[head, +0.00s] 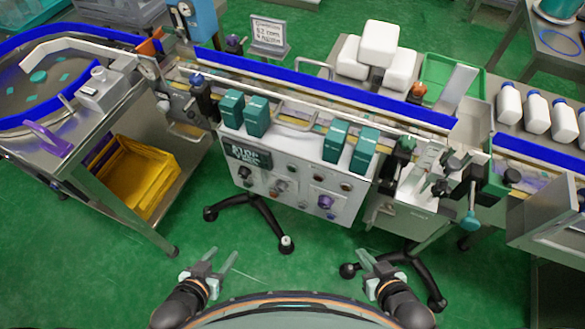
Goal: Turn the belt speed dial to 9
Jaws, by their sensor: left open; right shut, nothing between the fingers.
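The white control panel (300,187) hangs on the front of the conveyor, ahead of my grippers. It carries several knobs, among them a dark knob (244,172) at left, a grey-brown knob (281,185) in the middle and a purple knob (325,201) at right. The labels are too small to read, so I cannot tell which is the belt speed dial or its setting. My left gripper (224,253) is open and empty, low over the green floor, apart from the panel. My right gripper (369,256) is shut and empty, also well short of the panel.
A dark display (249,156) sits at the panel's upper left. Teal boxes (257,116) stand above the panel. A black-legged stand (265,218) is below it. A yellow crate (137,172) is on the left cart's shelf. Floor between my grippers and the panel is mostly clear.

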